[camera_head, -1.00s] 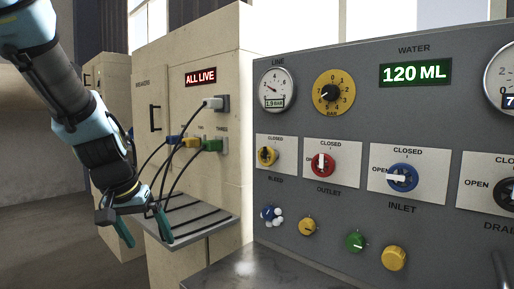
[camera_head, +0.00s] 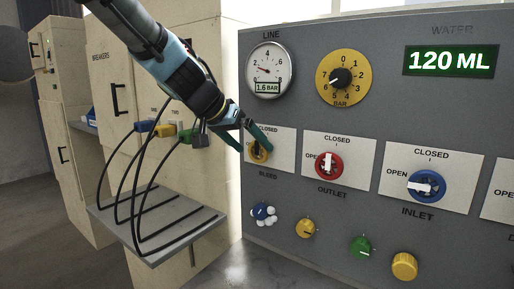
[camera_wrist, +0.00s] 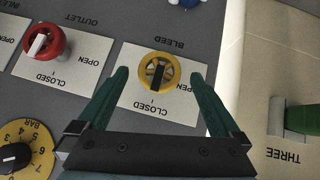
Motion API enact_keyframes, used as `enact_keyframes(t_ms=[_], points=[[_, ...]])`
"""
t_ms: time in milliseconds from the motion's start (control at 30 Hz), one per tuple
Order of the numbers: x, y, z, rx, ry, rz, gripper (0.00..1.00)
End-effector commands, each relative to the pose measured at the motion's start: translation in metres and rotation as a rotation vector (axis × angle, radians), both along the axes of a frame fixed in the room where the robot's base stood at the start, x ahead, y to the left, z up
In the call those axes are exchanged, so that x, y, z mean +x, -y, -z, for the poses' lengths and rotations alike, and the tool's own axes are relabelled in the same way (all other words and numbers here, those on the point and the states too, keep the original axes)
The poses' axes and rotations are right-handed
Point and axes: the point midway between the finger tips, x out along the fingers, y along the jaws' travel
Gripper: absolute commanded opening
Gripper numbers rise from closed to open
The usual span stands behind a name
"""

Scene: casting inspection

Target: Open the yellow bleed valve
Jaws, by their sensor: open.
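The yellow bleed valve (camera_head: 258,151) is a round knob on a white plate (camera_head: 284,158) at the left of the grey panel. The wrist view shows its whole yellow ring (camera_wrist: 142,63) with a black bar handle (camera_wrist: 158,77). The bar lies in line with the CLOSED mark, and OPEN is printed to one side. My gripper (camera_head: 257,139) is open and empty in front of this valve. In the wrist view, my gripper (camera_wrist: 159,75) has one green finger on each side of the knob, with visible gaps. Contact is not visible.
The red outlet valve (camera_head: 328,165) and blue inlet valve (camera_head: 427,186) are to the right. The line gauge (camera_head: 268,70) reads 1.6 BAR and the water display (camera_head: 454,61) 120 ML. Cables hang over a grey shelf (camera_head: 196,228) left. Small coloured knobs (camera_head: 305,228) sit below.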

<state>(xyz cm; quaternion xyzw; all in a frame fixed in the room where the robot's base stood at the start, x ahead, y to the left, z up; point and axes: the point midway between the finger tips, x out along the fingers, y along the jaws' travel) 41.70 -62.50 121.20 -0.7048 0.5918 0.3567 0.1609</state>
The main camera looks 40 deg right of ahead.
Motion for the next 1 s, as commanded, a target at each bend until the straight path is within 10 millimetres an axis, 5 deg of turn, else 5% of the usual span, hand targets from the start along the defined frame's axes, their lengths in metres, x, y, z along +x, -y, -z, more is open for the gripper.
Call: enact_keyframes(t_ms=[300,633,1000], points=[[0.002,0.026,0.025,0.001,-0.001,0.0,1.0],[0.002,0.028,0.028,0.0,0.001,-0.001,1.0],[0.002,0.028,0.027,0.0,0.0,-0.001,0.58]])
